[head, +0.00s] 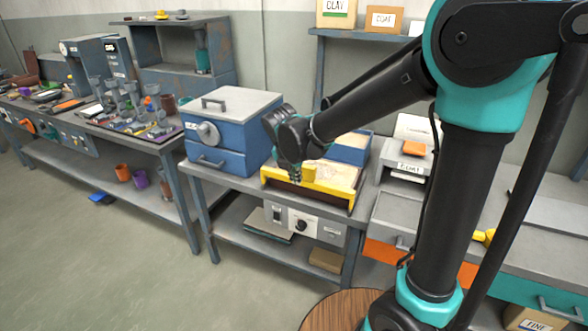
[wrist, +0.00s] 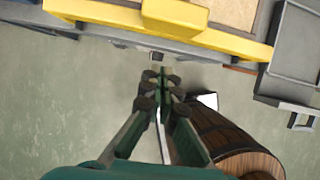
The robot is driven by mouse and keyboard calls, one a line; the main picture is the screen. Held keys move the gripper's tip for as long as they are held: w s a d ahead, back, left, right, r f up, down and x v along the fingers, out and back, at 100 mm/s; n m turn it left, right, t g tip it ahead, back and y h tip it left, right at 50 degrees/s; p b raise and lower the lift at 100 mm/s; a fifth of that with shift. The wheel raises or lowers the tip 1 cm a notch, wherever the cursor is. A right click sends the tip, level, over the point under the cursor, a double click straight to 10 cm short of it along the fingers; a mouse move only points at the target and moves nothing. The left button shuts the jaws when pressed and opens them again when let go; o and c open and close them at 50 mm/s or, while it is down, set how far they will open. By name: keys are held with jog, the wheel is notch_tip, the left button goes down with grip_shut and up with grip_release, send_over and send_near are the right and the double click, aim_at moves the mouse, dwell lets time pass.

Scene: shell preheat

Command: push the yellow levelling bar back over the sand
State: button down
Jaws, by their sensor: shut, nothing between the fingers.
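The yellow levelling bar (head: 326,198) lies along the near edge of the sand tray on the bench. A small upright yellow block (head: 309,173) stands at its middle. In the wrist view the bar (wrist: 225,40) crosses the top with that block (wrist: 176,14) on it. Pale sand (head: 338,176) shows behind the bar, and a corner of it shows in the wrist view (wrist: 232,11). My gripper (head: 296,176) is shut and empty, its fingertips (wrist: 160,78) together. It is on the near side of the bar, close to the block; I cannot tell whether they touch.
A blue box oven (head: 232,122) with a grey lid stands left of the tray. A grey unit with an orange block (head: 414,149) stands to its right. A control panel (head: 302,224) sits under the bench front. A wooden round-topped barrel (wrist: 220,132) stands on the floor below.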

aim_at(304, 179)
jog(key=shift+w+d, duration=0.25)
jog(key=shift+w, duration=0.4)
jog(key=shift+w+d, duration=0.2)
jog(key=shift+w, duration=0.4)
jog(key=shift+w+d, duration=0.25)
jog(key=shift+w, duration=0.4)
jog(key=shift+w, duration=0.15)
jog(key=w+d, duration=0.2)
jog(key=w, duration=0.4)
jog(key=w+d, duration=0.3)
jog(key=w, duration=0.4)
jog(key=w+d, duration=0.2)
jog(key=w, duration=0.5)
jog(key=shift+w+d, duration=0.1)
jog(key=shift+d, duration=0.15)
